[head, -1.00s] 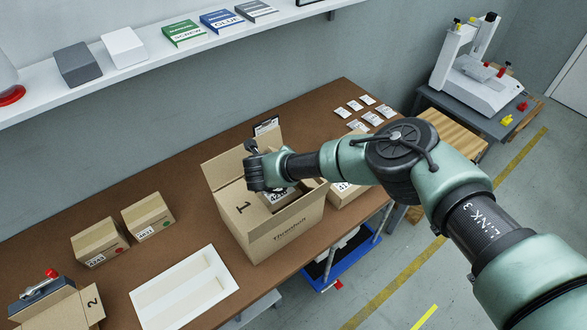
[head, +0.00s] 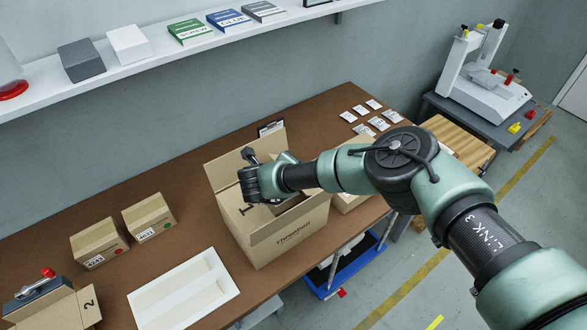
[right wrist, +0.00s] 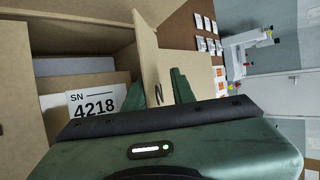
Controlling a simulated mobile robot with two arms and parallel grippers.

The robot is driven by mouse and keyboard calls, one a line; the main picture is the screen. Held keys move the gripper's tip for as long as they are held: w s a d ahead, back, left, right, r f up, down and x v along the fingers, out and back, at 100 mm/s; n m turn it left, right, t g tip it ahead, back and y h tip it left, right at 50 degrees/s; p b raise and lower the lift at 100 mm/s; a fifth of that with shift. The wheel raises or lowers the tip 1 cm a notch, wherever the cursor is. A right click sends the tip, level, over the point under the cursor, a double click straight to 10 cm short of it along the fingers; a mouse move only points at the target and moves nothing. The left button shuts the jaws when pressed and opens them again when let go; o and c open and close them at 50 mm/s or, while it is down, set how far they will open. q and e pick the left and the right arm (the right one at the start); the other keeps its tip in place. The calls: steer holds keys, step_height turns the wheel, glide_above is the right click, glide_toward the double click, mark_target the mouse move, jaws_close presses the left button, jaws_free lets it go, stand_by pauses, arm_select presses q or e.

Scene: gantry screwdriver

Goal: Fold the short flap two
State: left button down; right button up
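The open cardboard carton (head: 290,232) stands on the brown bench, with its long back flap upright. Short flap one (head: 236,207) lies on its left side. In the right wrist view, short flap two (right wrist: 165,55) stands up at the carton's edge, its mark partly visible. My right gripper (right wrist: 157,90) is over the carton, with its green fingers apart on either side of this flap; contact is not clear. In the head view my right gripper (head: 262,180) and arm hide the flap. A box labelled SN 4218 (right wrist: 95,103) is inside the carton. My left gripper is not in view.
Two small boxes (head: 98,242) and a white tray (head: 183,291) are left of the carton. Another open carton (head: 68,308) is at the lower left. Small packets (head: 366,115) lie at the bench's far right. A shelf (head: 170,58) runs along the wall.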

steer(key=b+v, duration=0.2)
steer(key=v, duration=0.5)
steer(key=shift+s+r, duration=0.25)
steer(key=shift+s, duration=0.05)
steer(key=shift+a, duration=0.15)
